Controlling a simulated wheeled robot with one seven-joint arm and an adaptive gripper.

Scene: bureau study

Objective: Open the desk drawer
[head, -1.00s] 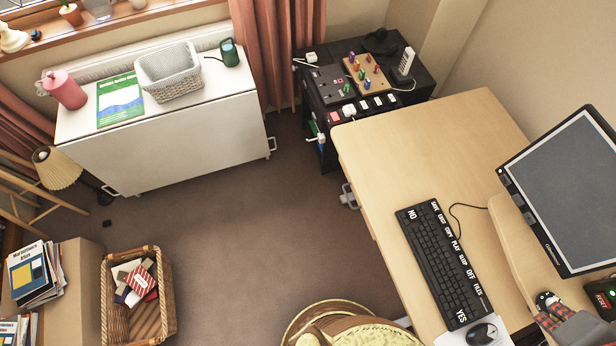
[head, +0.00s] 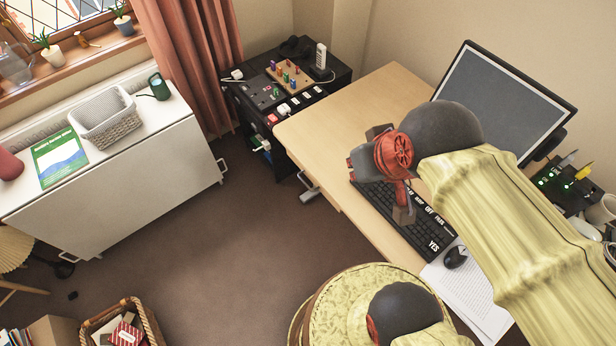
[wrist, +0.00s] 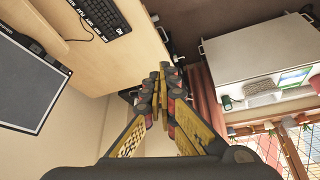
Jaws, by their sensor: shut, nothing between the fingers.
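The pale wooden desk (head: 335,130) stands at the right in the head view; it also shows at the upper left of the wrist view (wrist: 115,60). Its drawer front cannot be made out in either view. A grey metal piece (head: 309,190) shows below the desk's left edge; I cannot tell whether it is a handle or part of a leg. My gripper (head: 362,163) is above the desktop, over the keyboard's far end in the head view. In the wrist view its fingers (wrist: 167,72) are together and hold nothing.
A keyboard (head: 415,225), mouse (head: 455,257) and monitor (head: 505,95) are on the desk. A black cabinet (head: 285,160) stands behind. Carpet (head: 210,235) is clear between the desk and white table (head: 130,170).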

